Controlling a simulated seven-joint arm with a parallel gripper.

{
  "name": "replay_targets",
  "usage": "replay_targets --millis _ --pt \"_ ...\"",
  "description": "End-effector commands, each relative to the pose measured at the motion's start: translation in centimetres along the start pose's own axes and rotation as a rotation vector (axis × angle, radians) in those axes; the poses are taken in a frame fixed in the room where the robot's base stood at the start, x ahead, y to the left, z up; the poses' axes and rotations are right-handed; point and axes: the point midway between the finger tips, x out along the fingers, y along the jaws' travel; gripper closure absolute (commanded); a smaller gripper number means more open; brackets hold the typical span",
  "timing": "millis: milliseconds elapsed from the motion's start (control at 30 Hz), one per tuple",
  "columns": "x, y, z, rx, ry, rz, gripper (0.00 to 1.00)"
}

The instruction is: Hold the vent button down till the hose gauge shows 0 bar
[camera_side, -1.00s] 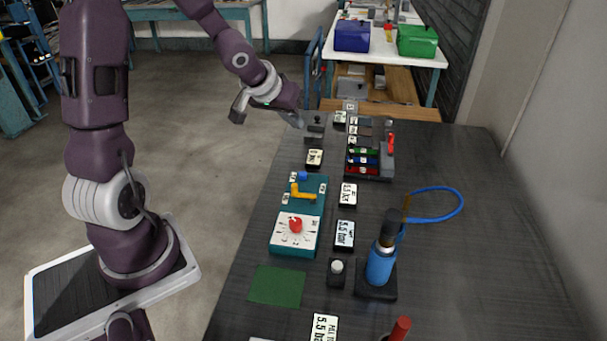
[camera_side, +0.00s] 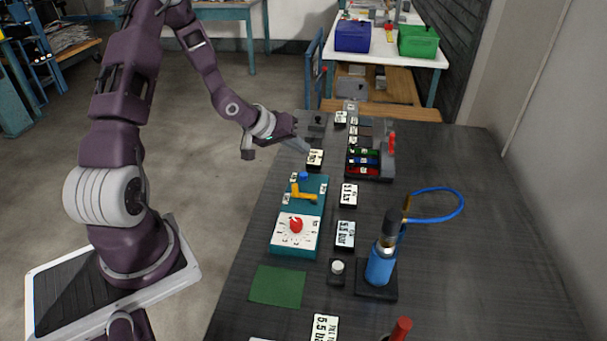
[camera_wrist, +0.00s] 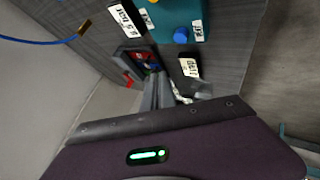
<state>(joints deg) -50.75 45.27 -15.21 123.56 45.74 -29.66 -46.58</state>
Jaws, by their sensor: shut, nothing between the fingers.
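My gripper (camera_side: 306,147) is shut and empty, above the far left edge of the bench beside a small display (camera_side: 315,158). In the wrist view my shut fingers (camera_wrist: 163,92) point toward the bench. A white round button (camera_side: 338,267) on a black box stands left of a blue cylinder (camera_side: 380,265). A blue knob or button (camera_side: 303,176) sits on a teal block beside a yellow lever (camera_side: 303,193); the blue one also shows in the wrist view (camera_wrist: 181,36). Displays reading about 5.5 bar (camera_side: 345,233) stand along the bench. Which is the hose gauge, I cannot tell.
A blue hose (camera_side: 440,218) curves right from the brass fitting. A teal box with a red-knobbed dial (camera_side: 296,225) and a green mat (camera_side: 277,286) lie nearer. A rack with coloured strips and a red lever (camera_side: 391,145) stands beyond. The right side of the bench is mostly clear.

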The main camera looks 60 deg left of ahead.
Motion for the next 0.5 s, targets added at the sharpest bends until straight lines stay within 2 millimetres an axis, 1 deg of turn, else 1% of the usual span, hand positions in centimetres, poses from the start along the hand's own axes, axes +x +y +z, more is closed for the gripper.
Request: replay_targets --millis 100,300,500 --pt "1.3 -0.9 1.0 -0.002 -0.003 0.0 1.0" --pt "3.0 -2.1 2.2 -0.001 -0.001 0.0 1.0" --pt "3.7 -2.7 2.7 0.0 0.001 -0.001 1.0"
